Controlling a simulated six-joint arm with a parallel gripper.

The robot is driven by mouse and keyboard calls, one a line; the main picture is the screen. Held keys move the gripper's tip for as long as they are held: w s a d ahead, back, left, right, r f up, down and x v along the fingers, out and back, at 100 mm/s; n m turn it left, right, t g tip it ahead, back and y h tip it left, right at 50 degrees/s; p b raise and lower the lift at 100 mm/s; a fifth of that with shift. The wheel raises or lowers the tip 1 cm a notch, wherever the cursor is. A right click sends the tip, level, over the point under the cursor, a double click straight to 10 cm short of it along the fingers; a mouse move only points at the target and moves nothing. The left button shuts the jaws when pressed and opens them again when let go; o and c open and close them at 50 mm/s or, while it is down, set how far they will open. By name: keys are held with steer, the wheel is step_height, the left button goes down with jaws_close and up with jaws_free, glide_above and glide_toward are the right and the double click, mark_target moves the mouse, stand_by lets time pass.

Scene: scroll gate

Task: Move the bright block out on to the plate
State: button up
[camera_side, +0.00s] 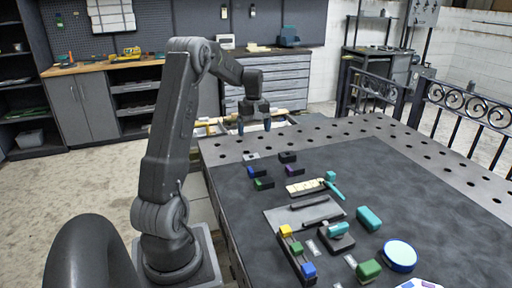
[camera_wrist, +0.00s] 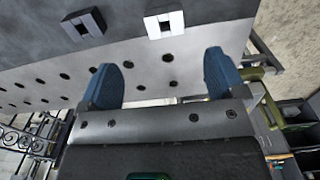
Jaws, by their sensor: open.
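My gripper (camera_side: 254,125) is open and empty, high at the far left edge of the table in the side view. Its two blue fingertips stand wide apart in the wrist view (camera_wrist: 163,82). Several coloured blocks could be the bright one, and I cannot tell which: a yellow block (camera_side: 286,230) and a blue block (camera_side: 309,269) on a dark strip, a turquoise block (camera_side: 369,218) on the mat, and a turquoise piece (camera_side: 338,229) on a dark base.
A grey board with dark bars (camera_side: 275,217) lies mid-mat. A green block (camera_side: 368,270) sits left of the plate. A turquoise hammer-shaped piece (camera_side: 333,184) and small dark blocks (camera_side: 287,157) lie farther back.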

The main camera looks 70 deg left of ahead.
steer(key=w+d+r+m+t+y, duration=0.1)
steer(key=d+r+m, duration=0.35)
steer(key=d, duration=0.75)
steer(key=d+r+m+t, duration=0.1)
steer(key=d+r+m, duration=0.4)
steer(key=d, duration=0.7)
steer(key=s+d+m+t+h, duration=0.1)
steer(key=s+d+m+t, duration=0.2)
steer(key=s+d+m, duration=0.5)
steer(key=s+d, duration=0.4)
steer(key=d, duration=0.5)
steer(key=shift+s+t, duration=0.3)
